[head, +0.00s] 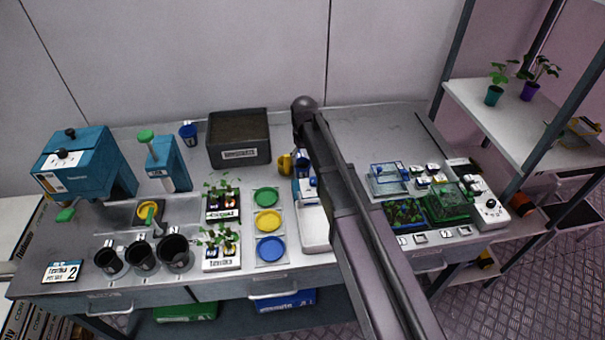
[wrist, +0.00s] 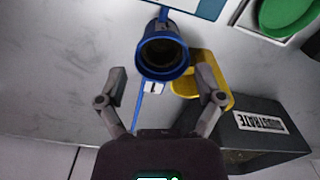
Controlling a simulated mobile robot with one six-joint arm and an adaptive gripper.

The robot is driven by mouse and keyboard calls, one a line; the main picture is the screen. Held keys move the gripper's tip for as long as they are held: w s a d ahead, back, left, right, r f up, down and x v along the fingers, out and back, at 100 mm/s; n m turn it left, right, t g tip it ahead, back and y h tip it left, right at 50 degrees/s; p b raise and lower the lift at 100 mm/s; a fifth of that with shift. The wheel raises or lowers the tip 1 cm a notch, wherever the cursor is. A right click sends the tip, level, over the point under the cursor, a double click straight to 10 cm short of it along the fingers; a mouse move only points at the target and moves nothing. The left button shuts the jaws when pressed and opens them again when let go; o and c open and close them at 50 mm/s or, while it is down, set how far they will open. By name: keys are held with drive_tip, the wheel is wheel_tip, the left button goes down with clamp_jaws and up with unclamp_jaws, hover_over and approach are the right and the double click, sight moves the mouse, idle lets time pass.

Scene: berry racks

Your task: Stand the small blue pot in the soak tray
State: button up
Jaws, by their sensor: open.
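A small blue pot (wrist: 162,52) with a dark inside lies just beyond my gripper (wrist: 160,76) in the wrist view. My gripper is open, with one finger on either side below the pot's rim, and holds nothing. In the head view, this pot (head: 303,158) is mostly hidden behind my arm, beside a yellow cup (head: 285,164). A second blue pot (head: 188,133) stands at the back left. A white tray-like thing (head: 314,228) lies in front of the near pot, partly hidden by my arm. I cannot tell for sure which thing is the soak tray.
The substrate box (head: 239,158) stands left of the yellow cup; it also shows in the wrist view (wrist: 262,135). Green (head: 265,197), yellow and blue saucers lie in front. Seedling trays (head: 405,213) are right of my arm. The back right bench top is clear.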

sight(303, 167)
drive_tip(key=shift+f, duration=0.1)
drive_tip(key=shift+a+f+b, duration=0.1)
drive_tip(key=shift+f+b, duration=2.4)
drive_tip(key=shift+b, duration=0.15)
drive_tip(key=c, duration=0.8)
drive_tip(key=shift+c, duration=0.2)
drive_tip(key=shift+r, duration=0.2)
wheel_tip(303, 167, up, 10)
drive_tip(key=p, duration=1)
drive_tip(key=shift+f, duration=0.2)
drive_tip(key=shift+s, duration=0.2)
